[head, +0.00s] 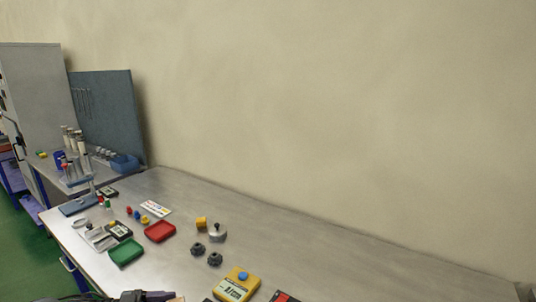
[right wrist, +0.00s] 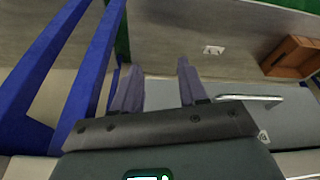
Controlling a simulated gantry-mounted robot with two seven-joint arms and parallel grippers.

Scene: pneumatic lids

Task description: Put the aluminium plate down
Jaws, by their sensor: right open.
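I cannot pick out the aluminium plate with certainty in either view. My right gripper (right wrist: 158,78) is open in the right wrist view, with its two grey-purple fingers apart and nothing visible between them. It is away from the bench top items. Part of what looks like my left gripper (head: 160,296) shows at the bottom edge of the head view, in front of the bench. Its fingertips are mostly cut off, and I cannot tell whether it holds anything. A small pale patch shows beside it.
The metal bench (head: 330,255) holds a red tray (head: 160,231), a green tray (head: 126,251), a yellow meter (head: 238,285), dark knobs (head: 198,248) and a silver weight (head: 217,232). Its right part is clear. A blue frame (right wrist: 85,75) and brown box (right wrist: 290,57) show near my right gripper.

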